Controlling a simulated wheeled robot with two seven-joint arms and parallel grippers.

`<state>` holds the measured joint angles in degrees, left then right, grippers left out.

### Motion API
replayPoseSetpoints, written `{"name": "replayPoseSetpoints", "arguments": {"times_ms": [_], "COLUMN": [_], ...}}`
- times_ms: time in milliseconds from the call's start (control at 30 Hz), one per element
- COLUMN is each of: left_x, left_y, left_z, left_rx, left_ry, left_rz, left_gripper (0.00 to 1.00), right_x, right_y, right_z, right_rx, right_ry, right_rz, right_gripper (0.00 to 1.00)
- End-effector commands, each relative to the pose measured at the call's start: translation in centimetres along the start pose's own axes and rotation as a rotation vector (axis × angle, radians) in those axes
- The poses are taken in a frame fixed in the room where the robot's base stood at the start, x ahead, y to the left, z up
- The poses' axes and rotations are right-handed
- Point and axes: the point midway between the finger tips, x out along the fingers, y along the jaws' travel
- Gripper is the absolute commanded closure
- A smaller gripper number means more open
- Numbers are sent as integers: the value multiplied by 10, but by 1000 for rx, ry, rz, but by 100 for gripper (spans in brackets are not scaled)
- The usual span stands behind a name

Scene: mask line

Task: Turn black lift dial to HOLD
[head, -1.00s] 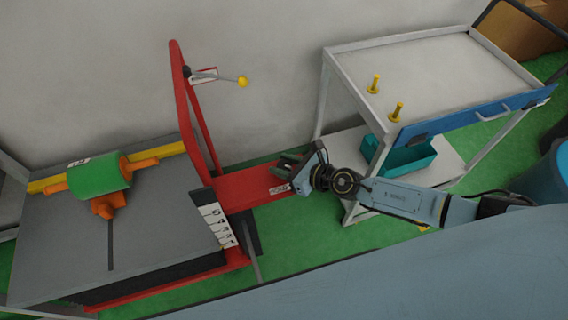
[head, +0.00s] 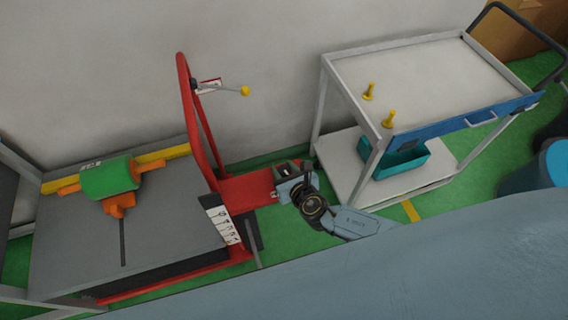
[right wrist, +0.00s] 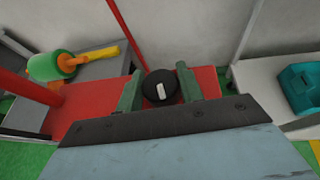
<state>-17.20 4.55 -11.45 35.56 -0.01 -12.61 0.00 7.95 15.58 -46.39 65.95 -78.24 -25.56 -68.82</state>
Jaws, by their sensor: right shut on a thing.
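The black lift dial (right wrist: 160,86) is a round knob with a white pointer mark, set on the red panel (right wrist: 208,76) of the lift. In the right wrist view the mark stands nearly upright, tilted slightly. The green-grey fingers of my right gripper (right wrist: 159,88) stand on both sides of the dial and are shut on it. In the head view my right gripper (head: 284,171) is at the far right end of the red panel (head: 244,190) and mostly hides the dial. I cannot read any HOLD lettering. My left gripper is not in view.
The red lift frame (head: 185,90) carries a lever with a yellow knob (head: 245,91). A green roller on orange supports (head: 110,177) sits on the grey platform (head: 75,235). A cart (head: 400,80) with yellow pegs and a teal bin (head: 405,161) stands to the right.

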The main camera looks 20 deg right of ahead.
Motion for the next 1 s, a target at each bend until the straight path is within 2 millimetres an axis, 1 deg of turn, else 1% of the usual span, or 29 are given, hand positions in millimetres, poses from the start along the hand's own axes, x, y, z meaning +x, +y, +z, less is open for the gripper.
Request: {"name": "replayPoseSetpoints", "arguments": {"times_ms": [33, 100, 367, 700, 1000], "left_x": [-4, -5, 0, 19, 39], "left_y": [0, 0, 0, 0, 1], "left_z": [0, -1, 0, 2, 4], "left_rx": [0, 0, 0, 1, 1], "left_ry": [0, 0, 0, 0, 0], "left_rz": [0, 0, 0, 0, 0], "left_gripper": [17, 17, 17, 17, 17], "right_x": [-1, 0, 1, 2, 2], "right_y": [3, 3, 2, 2, 1], "right_z": [1, 0, -2, -3, -3], "right_rx": [23, 49, 143, 264, 350], "right_ry": [1, -2, -11, -21, -30], "right_rz": [-42, -103, -332, -626, -839], "right_gripper": [86, 86, 86, 86, 86]}}
